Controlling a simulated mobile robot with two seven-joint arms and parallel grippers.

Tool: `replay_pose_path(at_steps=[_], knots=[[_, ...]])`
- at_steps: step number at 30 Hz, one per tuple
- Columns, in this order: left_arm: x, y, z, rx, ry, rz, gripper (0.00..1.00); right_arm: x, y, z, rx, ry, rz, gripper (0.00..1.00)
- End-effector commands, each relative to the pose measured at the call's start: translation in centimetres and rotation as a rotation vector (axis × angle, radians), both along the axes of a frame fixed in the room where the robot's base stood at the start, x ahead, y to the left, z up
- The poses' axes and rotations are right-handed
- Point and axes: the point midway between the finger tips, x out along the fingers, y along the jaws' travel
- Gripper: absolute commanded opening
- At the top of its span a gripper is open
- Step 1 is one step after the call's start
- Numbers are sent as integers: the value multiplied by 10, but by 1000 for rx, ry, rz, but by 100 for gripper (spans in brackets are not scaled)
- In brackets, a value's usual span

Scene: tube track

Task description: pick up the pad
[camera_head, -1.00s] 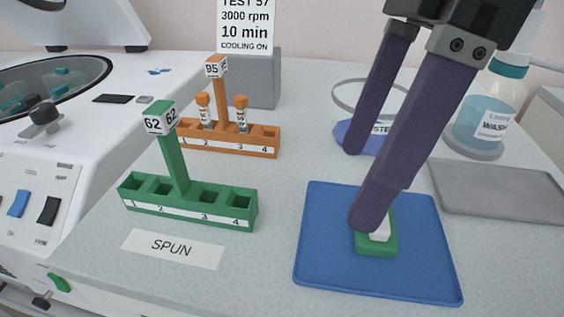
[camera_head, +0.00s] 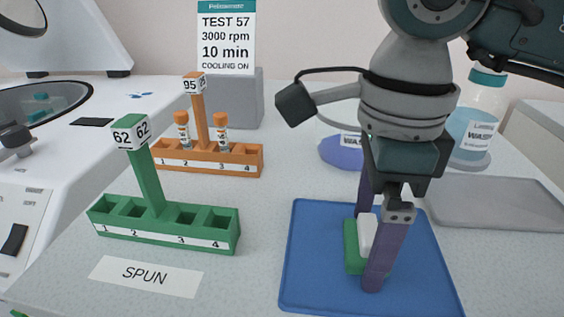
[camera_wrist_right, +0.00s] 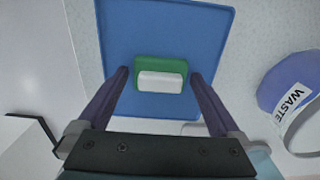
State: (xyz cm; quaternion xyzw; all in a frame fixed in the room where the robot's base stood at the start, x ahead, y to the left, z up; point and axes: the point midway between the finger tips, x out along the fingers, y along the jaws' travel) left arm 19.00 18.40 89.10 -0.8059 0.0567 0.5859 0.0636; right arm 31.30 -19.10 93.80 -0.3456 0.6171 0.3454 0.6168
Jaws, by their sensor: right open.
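The pad (camera_head: 352,247) is a small green block with a white piece on top, lying on the blue tray (camera_head: 315,285). My right gripper (camera_head: 368,243) points down over it, open, with its two dark purple fingers on either side of the pad. In the right wrist view the pad (camera_wrist_right: 160,66) lies between the spread fingertips of the right gripper (camera_wrist_right: 160,76), with a gap on each side. In the head view the near finger hides part of the pad. My left gripper is not in view.
A green rack (camera_head: 165,227) with empty slots stands left of the tray, by a SPUN label (camera_head: 147,275). An orange rack (camera_head: 235,158) holds two capped tubes. A blue WASTE container (camera_head: 338,152), a wash bottle (camera_head: 470,135) and a grey tray (camera_head: 490,205) stand behind and right.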

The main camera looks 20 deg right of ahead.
Motion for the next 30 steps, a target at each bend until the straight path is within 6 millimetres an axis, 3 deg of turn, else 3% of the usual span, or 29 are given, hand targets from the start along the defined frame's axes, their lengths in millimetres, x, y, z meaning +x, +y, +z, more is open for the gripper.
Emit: replay_pose_path(at_steps=[6,27,30], knots=[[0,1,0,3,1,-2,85,0,0,-1,0,0,0,98],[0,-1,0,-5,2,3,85,0,0,0,1,-1,0,19],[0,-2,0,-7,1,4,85,0,0,0,1,-1,0,19]])
